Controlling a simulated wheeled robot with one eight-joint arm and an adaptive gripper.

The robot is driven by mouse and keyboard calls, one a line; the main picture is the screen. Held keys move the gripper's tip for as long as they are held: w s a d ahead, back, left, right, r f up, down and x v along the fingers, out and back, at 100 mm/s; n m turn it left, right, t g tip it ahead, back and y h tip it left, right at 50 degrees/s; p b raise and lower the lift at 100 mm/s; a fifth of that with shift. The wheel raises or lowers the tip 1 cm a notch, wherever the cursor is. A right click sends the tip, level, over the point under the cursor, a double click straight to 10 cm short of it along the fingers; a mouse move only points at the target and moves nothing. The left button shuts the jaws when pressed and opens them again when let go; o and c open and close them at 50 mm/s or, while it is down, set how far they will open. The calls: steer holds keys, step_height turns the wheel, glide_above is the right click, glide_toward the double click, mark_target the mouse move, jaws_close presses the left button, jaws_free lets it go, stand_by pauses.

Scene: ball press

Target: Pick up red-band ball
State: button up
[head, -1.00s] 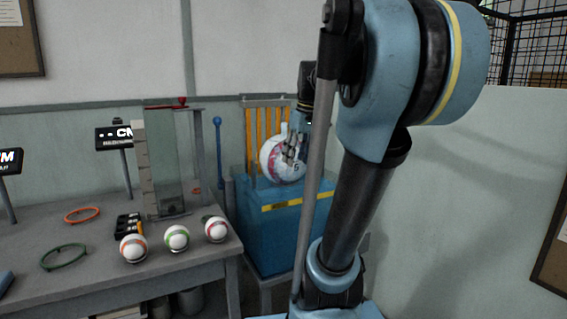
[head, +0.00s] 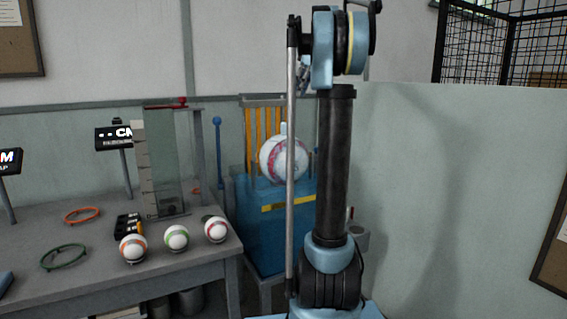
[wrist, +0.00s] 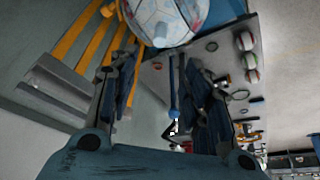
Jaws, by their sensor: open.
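In the head view the red-band ball (head: 215,229) is the rightmost of three white banded balls on the grey table, close to its right edge. In the wrist view the balls are small and far off at upper right; the top one, which seems to be the red-band ball (wrist: 244,40), is nearest the large ball. My gripper (wrist: 158,72) is open with nothing between its fingers. It is raised well away from the red-band ball, up and to its right in the head view, where the gripper (head: 303,76) is mostly hidden by my arm.
A green-band ball (head: 176,238) and an orange-band ball (head: 133,248) stand left of it. A large white ball (head: 280,160) rests on the blue press (head: 270,228), right of the table. Orange (head: 82,215) and green (head: 64,257) rings lie on the table. A clear panel (head: 162,160) stands behind.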

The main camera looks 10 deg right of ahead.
glide_above(284, 134)
steer(key=d, duration=0.2)
steer(key=f, duration=1)
steer(key=shift+w+f, duration=0.2)
steer(key=shift+f, duration=0.1)
steer(key=shift+x, duration=2.9)
steer(key=shift+d, duration=0.15)
jaws_close()
